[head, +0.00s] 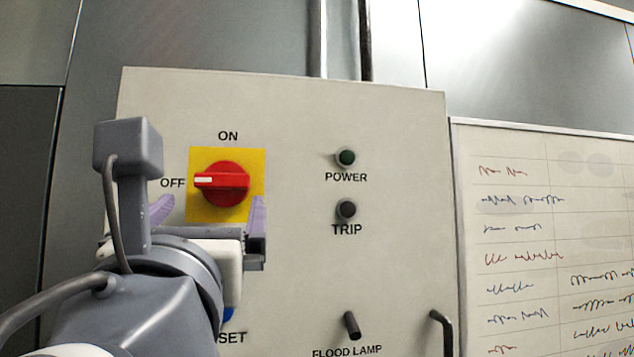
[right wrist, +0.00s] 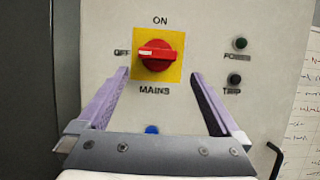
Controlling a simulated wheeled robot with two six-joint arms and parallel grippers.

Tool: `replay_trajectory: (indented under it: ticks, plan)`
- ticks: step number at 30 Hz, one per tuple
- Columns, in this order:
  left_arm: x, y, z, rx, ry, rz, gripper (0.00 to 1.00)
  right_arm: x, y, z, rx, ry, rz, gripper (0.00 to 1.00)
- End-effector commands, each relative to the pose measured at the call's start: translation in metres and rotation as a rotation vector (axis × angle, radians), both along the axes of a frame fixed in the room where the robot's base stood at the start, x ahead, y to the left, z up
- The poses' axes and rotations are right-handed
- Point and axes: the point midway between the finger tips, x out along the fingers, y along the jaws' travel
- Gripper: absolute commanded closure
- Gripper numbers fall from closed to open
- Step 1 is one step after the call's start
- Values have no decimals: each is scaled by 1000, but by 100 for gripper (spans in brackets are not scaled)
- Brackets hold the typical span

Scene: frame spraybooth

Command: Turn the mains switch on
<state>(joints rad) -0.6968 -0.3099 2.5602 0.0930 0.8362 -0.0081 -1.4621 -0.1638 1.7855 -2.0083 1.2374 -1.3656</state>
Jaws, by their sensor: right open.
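The mains switch (head: 222,183) is a red rotary knob on a yellow square plate (head: 256,160) on a pale grey panel. Its white mark points left at OFF; ON is printed above. The knob also shows in the right wrist view (right wrist: 158,55), above the word MAINS. My right gripper (head: 208,210) is open in front of the panel, a little below the knob in the head view. In the right wrist view its purple fingers (right wrist: 160,76) stand wide apart, either side of and below the knob, with nothing between them. I cannot tell whether they touch the panel. My left gripper is not in view.
The panel (head: 290,270) also carries a dark green POWER lamp (head: 345,157), a dark TRIP lamp (head: 346,209), a black FLOOD LAMP toggle (head: 352,325) and a dark handle (head: 441,330). A blue button (right wrist: 152,129) lies below the switch. A whiteboard (head: 550,220) hangs at right.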

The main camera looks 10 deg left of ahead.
Motion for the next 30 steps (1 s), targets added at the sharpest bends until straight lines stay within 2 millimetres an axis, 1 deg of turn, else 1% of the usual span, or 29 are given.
replay_trajectory:
  ticks: [1,7,12,15,18,21,29,30]
  plan:
    - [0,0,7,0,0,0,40,3,3,6,-4,-6,0,0]
    - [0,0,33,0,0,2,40,35,13,23,-5,-4,1,0]
    - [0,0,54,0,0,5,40,63,21,33,-5,-1,1,0]
    - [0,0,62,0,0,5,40,75,24,37,-5,-1,1,0]
    - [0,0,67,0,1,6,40,84,26,39,-4,0,3,0]
    - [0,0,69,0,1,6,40,88,27,40,-3,-1,2,0]
    - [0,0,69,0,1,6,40,89,27,38,-1,0,3,0]
    - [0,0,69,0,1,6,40,89,27,39,-1,0,3,4]
